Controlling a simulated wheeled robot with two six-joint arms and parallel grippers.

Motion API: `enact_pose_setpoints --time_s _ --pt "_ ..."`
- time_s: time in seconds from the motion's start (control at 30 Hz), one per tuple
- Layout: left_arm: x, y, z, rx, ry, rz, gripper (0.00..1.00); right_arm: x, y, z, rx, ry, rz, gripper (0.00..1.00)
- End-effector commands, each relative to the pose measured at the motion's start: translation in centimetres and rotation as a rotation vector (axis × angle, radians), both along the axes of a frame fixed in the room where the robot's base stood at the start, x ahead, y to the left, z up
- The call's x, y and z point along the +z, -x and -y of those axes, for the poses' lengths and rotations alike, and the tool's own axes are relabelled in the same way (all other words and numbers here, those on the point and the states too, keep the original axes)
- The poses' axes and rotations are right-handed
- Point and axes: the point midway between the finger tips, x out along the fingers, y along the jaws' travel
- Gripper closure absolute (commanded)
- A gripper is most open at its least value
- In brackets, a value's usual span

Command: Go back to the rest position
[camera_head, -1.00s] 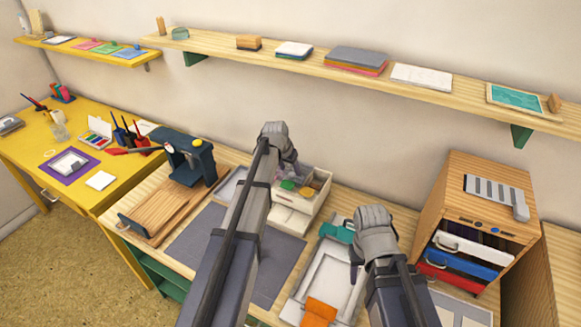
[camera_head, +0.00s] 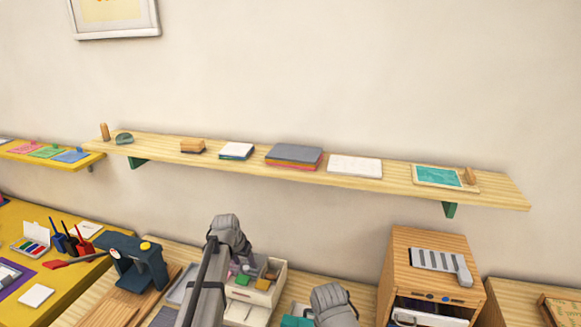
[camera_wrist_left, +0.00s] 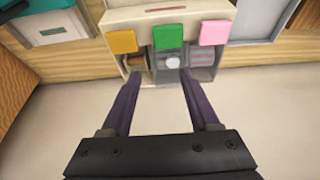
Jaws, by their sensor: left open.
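My left gripper (camera_wrist_left: 158,88) shows in the left wrist view with its two dark fingers spread and nothing between them. Its fingertips point toward a white divided box (camera_wrist_left: 134,63) with a yellow pad (camera_wrist_left: 123,41), a green pad (camera_wrist_left: 168,36) and a pink pad (camera_wrist_left: 214,32) along it. In the head view the grey left wrist (camera_head: 229,234) is in front of the same white box and partly hides it. My right gripper (camera_head: 335,304) is at the bottom edge of the head view, its fingers mostly hidden or cut off.
A wooden cabinet (camera_head: 402,260) stands right of my right gripper. A dark blue press (camera_head: 140,268) stands left of my left arm. A long wall shelf (camera_head: 220,163) with paper stacks runs above. A yellow table (camera_head: 75,285) is at left.

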Motion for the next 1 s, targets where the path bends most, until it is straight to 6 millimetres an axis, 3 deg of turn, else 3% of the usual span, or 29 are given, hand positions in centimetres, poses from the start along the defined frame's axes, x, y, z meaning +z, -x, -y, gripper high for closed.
enact_pose_setpoints --time_s 0.2,0.33,0.5,0.6,0.7,1.0 --pt "-1.0 11.4 9.2 -0.068 -0.040 -0.154 0.39 0.0 0.0 0.0 0.000 0.000 0.000 0.50" --pt "-1.3 18.8 12.9 -0.093 -0.093 -0.250 0.39 0.0 0.0 0.0 0.000 0.000 0.000 0.50" --pt "-1.4 26.2 15.2 -0.108 -0.162 -0.338 0.39 0.0 0.0 0.0 0.000 0.000 0.000 0.50" --pt "-1.3 28.5 15.6 -0.109 -0.189 -0.366 0.39 0.0 0.0 0.0 0.000 0.000 0.000 0.50" --pt "-1.3 29.6 15.8 -0.110 -0.204 -0.378 0.39 0.0 0.0 0.0 0.000 0.000 0.000 0.50" --pt "-1.3 29.6 15.9 -0.108 -0.206 -0.382 0.39 0.0 0.0 0.0 0.000 0.000 0.000 0.50"
